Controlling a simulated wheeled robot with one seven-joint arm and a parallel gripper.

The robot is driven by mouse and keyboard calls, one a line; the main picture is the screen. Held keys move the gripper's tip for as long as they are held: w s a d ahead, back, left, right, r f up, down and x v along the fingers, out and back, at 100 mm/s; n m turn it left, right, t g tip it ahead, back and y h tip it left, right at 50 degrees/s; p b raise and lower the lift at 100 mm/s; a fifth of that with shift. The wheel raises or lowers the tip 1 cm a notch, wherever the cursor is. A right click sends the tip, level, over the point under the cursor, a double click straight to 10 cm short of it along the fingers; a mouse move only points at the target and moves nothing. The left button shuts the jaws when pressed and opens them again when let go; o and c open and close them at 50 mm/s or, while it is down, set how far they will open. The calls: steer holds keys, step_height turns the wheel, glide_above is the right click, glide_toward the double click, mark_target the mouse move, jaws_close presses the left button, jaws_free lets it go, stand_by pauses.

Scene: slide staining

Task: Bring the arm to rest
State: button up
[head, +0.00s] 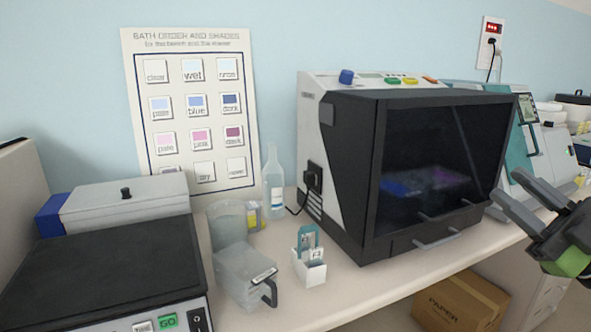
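My gripper (505,184) reaches in from the right edge of the head view. Its two grey fingers are spread apart with nothing seen between them. The fingertips appear in front of the right side of a large black-and-white stainer (345,190) with a dark window. I cannot tell how far they are from it. Part of my arm is cut off by the right edge.
On the bench (340,304) stand a white holder (309,271) with slides, a clear handled container (246,278), a bottle (273,184) and a black-topped device (105,268). A teal-and-white machine (530,125) stands behind my gripper. A cardboard box (460,300) sits below the bench.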

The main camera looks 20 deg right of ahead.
steer(key=a+f+m+g+h, duration=0.15)
steer(key=a+g, duration=0.25)
steer(key=a, duration=0.7)
steer(key=a+f+m+g, duration=0.3)
steer(key=a, duration=0.8)
steer(key=s+a+f+m+g+h, duration=0.1)
steer(key=a+f+m+g+h, duration=0.35)
steer(key=f, duration=0.65)
steer(key=s+a+f+m+g+h, duration=0.1)
steer(key=a+f+m+g+h, duration=0.3)
steer(key=f, duration=0.7)
step_height(320, 180, up, 18)
steer(key=d+y+p, duration=0.1)
steer(key=p, duration=1.7)
steer(key=shift+d+f+m+g, duration=0.15)
steer(key=shift+d+m+g, duration=0.1)
steer(key=shift+m+g, duration=0.2)
